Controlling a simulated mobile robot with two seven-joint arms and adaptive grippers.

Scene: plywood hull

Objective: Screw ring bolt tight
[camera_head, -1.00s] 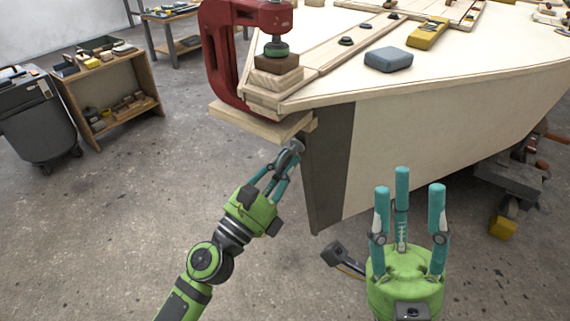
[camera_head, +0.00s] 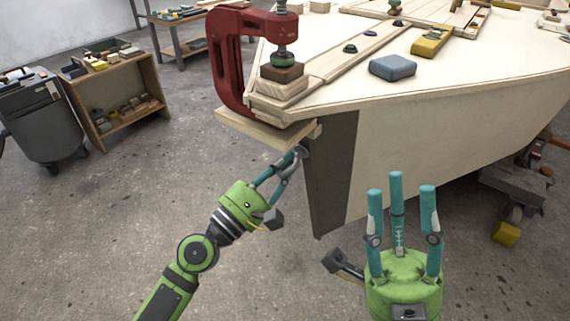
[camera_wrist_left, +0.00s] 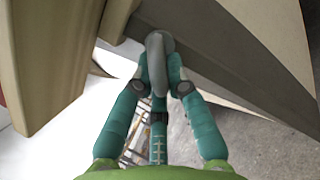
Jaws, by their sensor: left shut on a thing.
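The ring bolt (camera_wrist_left: 157,55) is a grey metal ring at the dark edge strip (camera_head: 330,175) of the plywood hull (camera_head: 430,140). In the left wrist view the teal fingers of my left gripper (camera_wrist_left: 160,75) are closed around it. In the head view the left gripper (camera_head: 293,160) reaches the top of the dark strip, just under the clamped wood; the ring bolt is mostly hidden there by the fingers. How deep its shank sits cannot be seen. My right gripper (camera_head: 400,205) is open and empty, its fingers pointing up in front of the hull side.
A red clamp (camera_head: 228,65) grips wood blocks (camera_head: 280,85) at the hull's corner, above the left gripper. A blue-grey block (camera_head: 393,67) and a yellow tool (camera_head: 430,40) lie on top. A shelf (camera_head: 120,95) and a grey bin (camera_head: 45,125) stand at left; floor between is clear.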

